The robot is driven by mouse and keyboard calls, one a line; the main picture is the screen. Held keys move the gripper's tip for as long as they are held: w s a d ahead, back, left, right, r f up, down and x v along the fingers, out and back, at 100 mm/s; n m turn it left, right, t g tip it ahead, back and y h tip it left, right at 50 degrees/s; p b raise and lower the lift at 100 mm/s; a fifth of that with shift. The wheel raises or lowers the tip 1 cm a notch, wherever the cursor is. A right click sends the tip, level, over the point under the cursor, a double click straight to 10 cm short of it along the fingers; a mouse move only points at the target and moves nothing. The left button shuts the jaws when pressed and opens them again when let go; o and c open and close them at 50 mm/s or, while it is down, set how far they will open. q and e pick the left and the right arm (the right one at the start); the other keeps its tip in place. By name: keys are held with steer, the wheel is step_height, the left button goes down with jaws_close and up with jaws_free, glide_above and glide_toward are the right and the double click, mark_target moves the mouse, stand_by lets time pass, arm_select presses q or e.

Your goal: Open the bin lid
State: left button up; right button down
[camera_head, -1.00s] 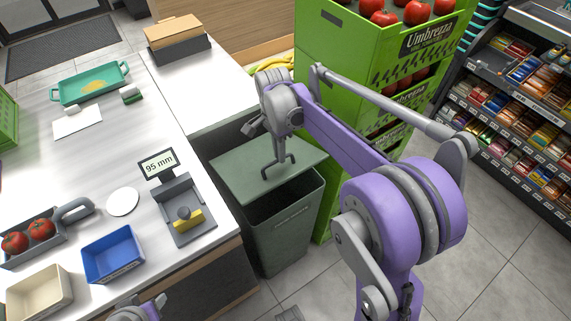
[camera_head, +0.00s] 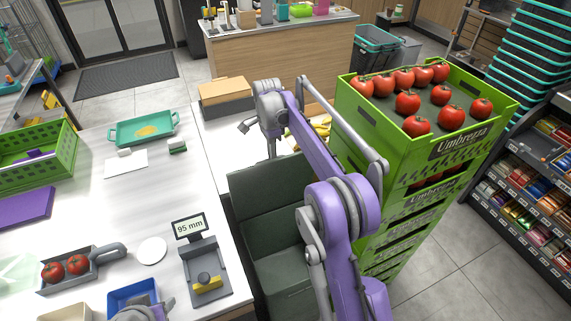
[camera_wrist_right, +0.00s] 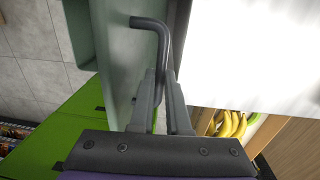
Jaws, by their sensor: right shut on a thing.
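The grey-green bin (camera_head: 285,275) stands at the end of the counter. Its lid (camera_head: 262,188) is swung up steeply and looks nearly upright, with the bin's opening below it. My right gripper (camera_head: 272,150) is at the lid's upper edge, its fingertips partly hidden behind the lid. In the right wrist view, my right gripper (camera_wrist_right: 161,85) is shut on the dark bent lid handle (camera_wrist_right: 150,24), beside the lid's grey-green face (camera_wrist_right: 122,60). My left gripper (camera_head: 155,308) shows only in part at the bottom edge, over the counter, and its jaws are unclear.
Green crates (camera_head: 400,150) of tomatoes stand stacked right of the bin. The counter (camera_head: 130,205) holds a gauge with a 95 mm display (camera_head: 190,228), a blue tray (camera_head: 133,298) and a teal tray (camera_head: 145,130). Bananas (camera_wrist_right: 232,124) lie near my right gripper.

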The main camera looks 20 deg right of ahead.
arm_select(q)
steer(key=shift+w+r+p, duration=0.5)
steer(key=shift+r, duration=0.35)
arm_select(e)
steer(key=w+f, duration=0.1)
steer(key=w, duration=0.5)
steer(key=shift+w+f, duration=0.15)
steer(key=shift+w, duration=0.2)
steer(key=shift+a, duration=0.1)
steer(key=c, duration=0.9)
jaws_free()
